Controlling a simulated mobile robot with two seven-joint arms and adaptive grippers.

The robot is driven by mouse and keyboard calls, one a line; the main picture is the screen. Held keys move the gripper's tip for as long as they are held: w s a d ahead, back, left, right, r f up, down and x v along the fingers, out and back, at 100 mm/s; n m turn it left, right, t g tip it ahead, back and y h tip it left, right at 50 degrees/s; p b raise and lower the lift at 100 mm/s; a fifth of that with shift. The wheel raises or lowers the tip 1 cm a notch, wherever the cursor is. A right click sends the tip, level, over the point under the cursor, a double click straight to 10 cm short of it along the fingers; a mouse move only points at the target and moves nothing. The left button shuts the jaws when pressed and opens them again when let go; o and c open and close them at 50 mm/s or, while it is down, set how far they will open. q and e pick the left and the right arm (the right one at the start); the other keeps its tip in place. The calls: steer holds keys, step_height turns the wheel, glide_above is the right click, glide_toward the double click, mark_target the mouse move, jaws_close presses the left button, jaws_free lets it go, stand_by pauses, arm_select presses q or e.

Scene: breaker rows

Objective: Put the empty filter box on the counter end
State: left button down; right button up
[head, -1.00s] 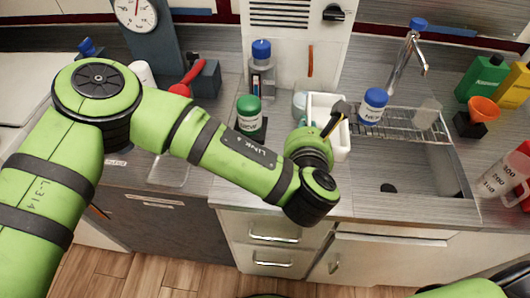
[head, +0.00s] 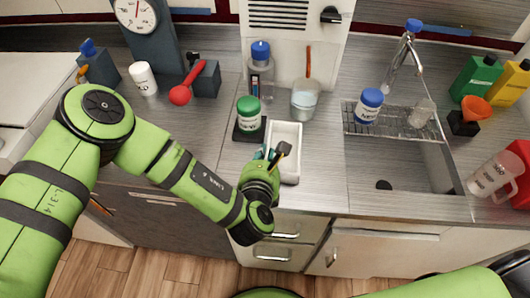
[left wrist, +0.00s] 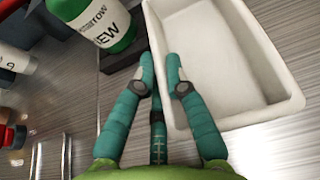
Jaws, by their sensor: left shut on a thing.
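The filter box is a white, open, empty rectangular tray (head: 287,141), upright beside the green-capped bottle near the counter's front edge. It also shows in the left wrist view (left wrist: 222,55). My left gripper (head: 272,157) is at the box's left side. In the left wrist view its teal fingers (left wrist: 160,68) are closed on the box's left wall. I cannot tell whether the box's underside touches the counter. The grey counter (head: 325,185) runs on both sides of the box. My right gripper is not in view.
The green-capped bottle (head: 248,117) stands on a dark block close to the box's left. A beaker (head: 304,99) stands behind it. The sink (head: 405,172) with a rack and blue-capped bottle is to the right. A strip of counter between box and sink is clear.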

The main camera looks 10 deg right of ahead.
arm_select(q)
steer(key=shift+f, duration=0.15)
steer(key=c, duration=1.3)
jaws_free()
